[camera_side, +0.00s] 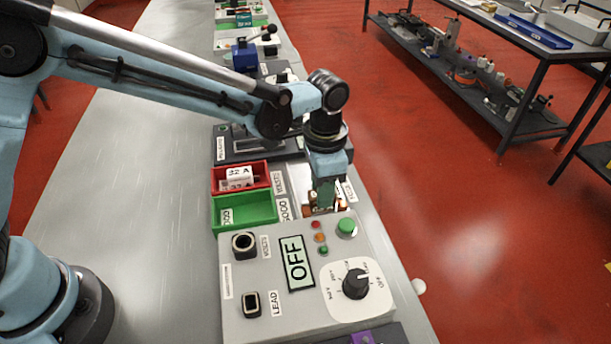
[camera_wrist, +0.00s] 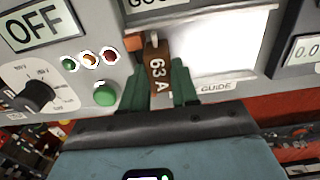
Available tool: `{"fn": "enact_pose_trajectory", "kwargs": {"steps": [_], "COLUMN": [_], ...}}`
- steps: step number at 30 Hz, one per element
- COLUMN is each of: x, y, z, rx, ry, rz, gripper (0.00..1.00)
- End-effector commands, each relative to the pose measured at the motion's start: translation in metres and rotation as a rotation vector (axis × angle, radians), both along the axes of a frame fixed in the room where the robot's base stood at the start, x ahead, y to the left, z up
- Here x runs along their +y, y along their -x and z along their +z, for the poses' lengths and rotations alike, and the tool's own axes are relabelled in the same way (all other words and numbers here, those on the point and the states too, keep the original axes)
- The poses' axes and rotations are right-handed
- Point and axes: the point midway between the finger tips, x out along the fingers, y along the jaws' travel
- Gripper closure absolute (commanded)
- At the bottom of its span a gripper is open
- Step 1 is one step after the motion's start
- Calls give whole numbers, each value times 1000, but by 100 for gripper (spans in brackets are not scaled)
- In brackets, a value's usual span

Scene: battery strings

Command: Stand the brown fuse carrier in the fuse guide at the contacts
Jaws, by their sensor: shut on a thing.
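The brown fuse carrier (camera_wrist: 156,66), marked 63 A, is between the green fingers of my gripper (camera_wrist: 158,88) in the wrist view. My gripper is shut on it. In the side view my gripper (camera_side: 325,200) points down behind the grey panel, and its fingers mostly hide the carrier. Copper-coloured contacts (camera_side: 341,208) show beside the fingertips; one orange piece (camera_wrist: 133,42) shows beside the carrier's far end. The GUIDE label (camera_wrist: 215,87) is right of the carrier, on the white plate's edge. I cannot tell whether the carrier is seated in the guide.
A panel (camera_side: 240,328) with an OFF display (camera_side: 296,263), a dial (camera_side: 355,283) and a green button (camera_side: 346,227) stands in front. A red bin (camera_side: 258,168) holds white 32 A pieces; the green bin (camera_side: 262,211) looks empty. The bench's left side is clear.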

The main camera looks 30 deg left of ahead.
Motion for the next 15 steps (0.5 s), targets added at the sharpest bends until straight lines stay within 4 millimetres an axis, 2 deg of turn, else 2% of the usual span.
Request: {"fn": "enact_pose_trajectory", "kwargs": {"steps": [14,15], "x": [-10,-10], "y": [9,9], "z": [0,0], "rx": [0,1], "ry": [0,1], "rz": [-1,-1], "gripper": [100,66]}}
